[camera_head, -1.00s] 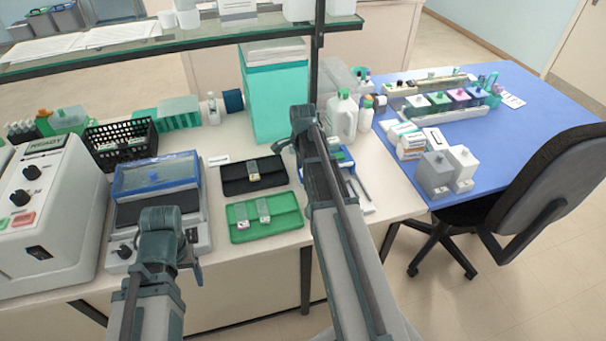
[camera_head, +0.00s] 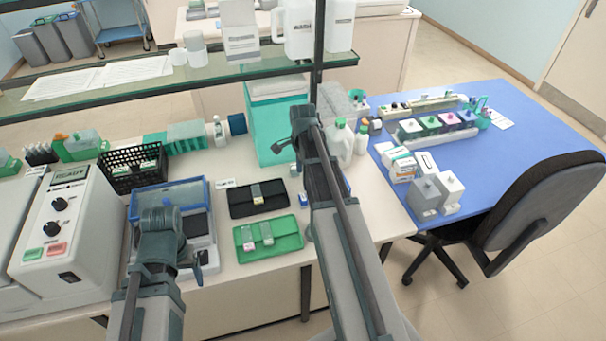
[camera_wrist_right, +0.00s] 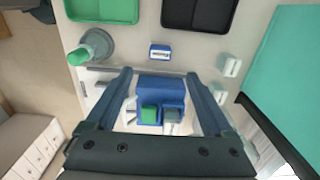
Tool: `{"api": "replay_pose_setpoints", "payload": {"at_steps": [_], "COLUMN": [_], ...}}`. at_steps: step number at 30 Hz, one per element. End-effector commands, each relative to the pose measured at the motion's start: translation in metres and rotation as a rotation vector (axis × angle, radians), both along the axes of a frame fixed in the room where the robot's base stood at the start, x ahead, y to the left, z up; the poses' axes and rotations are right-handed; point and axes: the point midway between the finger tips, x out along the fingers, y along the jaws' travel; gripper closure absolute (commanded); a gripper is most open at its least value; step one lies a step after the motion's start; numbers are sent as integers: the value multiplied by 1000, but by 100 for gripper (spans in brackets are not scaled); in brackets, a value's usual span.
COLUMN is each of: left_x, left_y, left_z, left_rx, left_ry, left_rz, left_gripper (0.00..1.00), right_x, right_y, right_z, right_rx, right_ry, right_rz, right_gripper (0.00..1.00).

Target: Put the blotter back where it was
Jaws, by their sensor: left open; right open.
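I cannot tell for certain which thing is the blotter. In the right wrist view my right gripper (camera_wrist_right: 158,80) is open, its two fingers spread. A blue block-like thing (camera_wrist_right: 158,88) with a green piece and a grey piece beside it shows between the fingers; contact cannot be told. A small blue-and-white item (camera_wrist_right: 160,52) lies just beyond the fingertips. In the head view my right arm (camera_head: 330,190) hides most of this spot.
A teal box (camera_head: 265,130) and white bottles (camera_head: 341,145) stand behind. A green-capped jar (camera_wrist_right: 95,48) is near the fingers. A glass shelf (camera_head: 130,85) spans above the bench.

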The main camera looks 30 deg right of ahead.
Motion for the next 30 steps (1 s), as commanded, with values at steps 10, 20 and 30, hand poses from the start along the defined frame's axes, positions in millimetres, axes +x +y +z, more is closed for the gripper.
{"api": "replay_pose_setpoints", "payload": {"at_steps": [10, 20, 30], "left_x": [0, 0, 0], "left_y": [0, 0, 0], "left_z": [1, 1, 1], "left_rx": [0, 0, 0], "left_ry": [0, 0, 0], "left_rz": [0, 0, 0], "left_gripper": [26, 26, 26], "right_x": [-1, -64, -154], "right_y": [7, 181, 292], "right_z": [1, 2, 3], "right_rx": [-1, -26, -39], "right_ry": [1, 49, 118], "right_rz": [29, 1017, 1985], "right_gripper": [14, 14, 14]}}
